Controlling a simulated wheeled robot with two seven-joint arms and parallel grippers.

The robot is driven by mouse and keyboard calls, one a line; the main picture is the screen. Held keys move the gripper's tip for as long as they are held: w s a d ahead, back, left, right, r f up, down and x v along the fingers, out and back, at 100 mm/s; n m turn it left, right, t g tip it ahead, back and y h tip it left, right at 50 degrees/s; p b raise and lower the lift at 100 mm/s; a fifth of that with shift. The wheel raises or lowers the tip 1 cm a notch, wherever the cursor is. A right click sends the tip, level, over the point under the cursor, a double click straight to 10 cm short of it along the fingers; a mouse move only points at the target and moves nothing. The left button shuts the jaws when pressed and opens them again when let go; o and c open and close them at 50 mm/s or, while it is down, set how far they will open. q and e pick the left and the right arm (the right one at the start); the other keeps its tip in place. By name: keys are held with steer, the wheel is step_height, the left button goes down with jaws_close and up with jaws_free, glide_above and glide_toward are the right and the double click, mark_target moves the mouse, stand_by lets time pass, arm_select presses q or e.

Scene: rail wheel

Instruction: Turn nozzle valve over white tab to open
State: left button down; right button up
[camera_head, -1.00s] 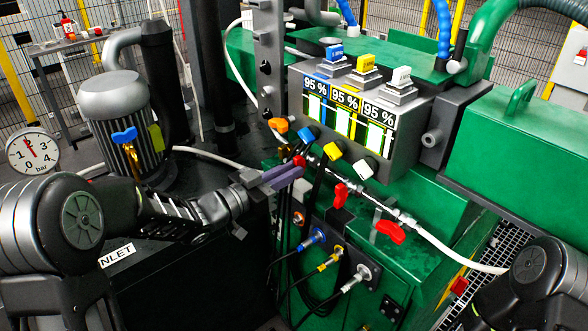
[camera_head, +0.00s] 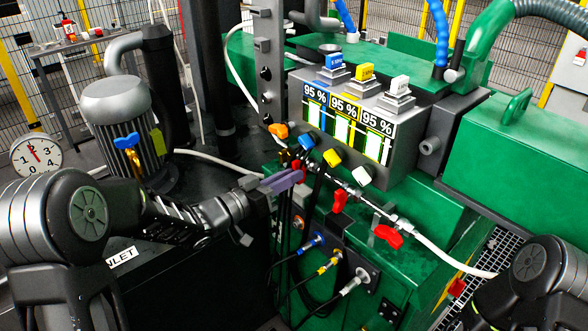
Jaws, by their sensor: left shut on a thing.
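A pale pipe with red valve handles runs down to the right below the display box. One red handle (camera_head: 339,201) is at the middle and another red handle (camera_head: 388,236) is lower right. A third red handle (camera_head: 298,164), at the left end, is mostly hidden by my left gripper (camera_head: 284,181). Its purple fingers are closed together there, apparently around this handle. A white tab (camera_head: 362,177) sticks out at the lower right of the display box, beside yellow (camera_head: 332,157), blue (camera_head: 306,142) and orange (camera_head: 278,130) tabs. My right gripper is outside the view.
The grey display box (camera_head: 346,120) shows three 95 % bars. Blue, yellow and white plugs (camera_head: 353,284) with black cables sit below the pipe. A pressure gauge (camera_head: 37,155) and grey motor (camera_head: 118,125) stand at left. A green housing (camera_head: 515,160) fills the right.

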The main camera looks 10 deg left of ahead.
arm_select(q)
steer(key=shift+n, duration=0.7)
steer(key=shift+p, duration=0.3)
steer(key=n+p, duration=0.3)
steer(key=n, duration=0.1)
steer(key=shift+n, duration=0.3)
